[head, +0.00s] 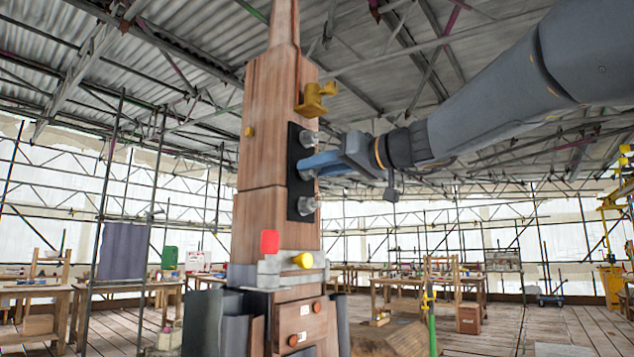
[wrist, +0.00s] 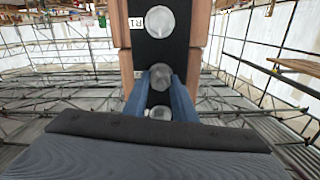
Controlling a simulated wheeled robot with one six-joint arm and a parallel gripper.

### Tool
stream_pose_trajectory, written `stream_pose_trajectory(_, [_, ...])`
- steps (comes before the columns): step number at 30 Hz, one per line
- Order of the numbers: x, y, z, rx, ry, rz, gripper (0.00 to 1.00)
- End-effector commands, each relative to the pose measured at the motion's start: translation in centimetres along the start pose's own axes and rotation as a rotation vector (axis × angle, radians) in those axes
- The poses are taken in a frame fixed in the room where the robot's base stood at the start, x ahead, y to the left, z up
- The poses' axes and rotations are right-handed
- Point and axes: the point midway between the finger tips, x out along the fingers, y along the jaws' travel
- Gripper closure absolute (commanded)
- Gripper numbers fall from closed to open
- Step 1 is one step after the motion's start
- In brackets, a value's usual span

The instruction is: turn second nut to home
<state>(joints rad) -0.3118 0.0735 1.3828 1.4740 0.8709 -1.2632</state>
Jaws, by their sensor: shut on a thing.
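A black plate (head: 294,165) is fixed upright on the wooden spire (head: 262,215), with three silver-grey nuts in a column. The top nut (head: 309,138) and bottom nut (head: 308,206) are clear of my gripper. My gripper (head: 306,165), with blue fingers, reaches in from the right and is shut on the middle nut (wrist: 160,76). In the wrist view, my gripper (wrist: 161,84) has one finger on each side of this nut. Another nut (wrist: 160,22) stands beyond it, and one (wrist: 160,112) shows partly between the fingers. The nut's turn angle cannot be told.
A yellow bracket (head: 315,98) sticks out of the spire above the plate. A red part (head: 270,242) and a yellow knob (head: 303,260) sit below it. Workbenches (head: 450,280) and scaffolding stand farther back. The space around my arm looks free.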

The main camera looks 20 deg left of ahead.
Motion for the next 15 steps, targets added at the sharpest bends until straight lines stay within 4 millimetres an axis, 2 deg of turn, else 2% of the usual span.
stream_pose_trajectory(15, [0.04, 0.30, 0.25, 0.487, -0.001, -0.001, 0.98])
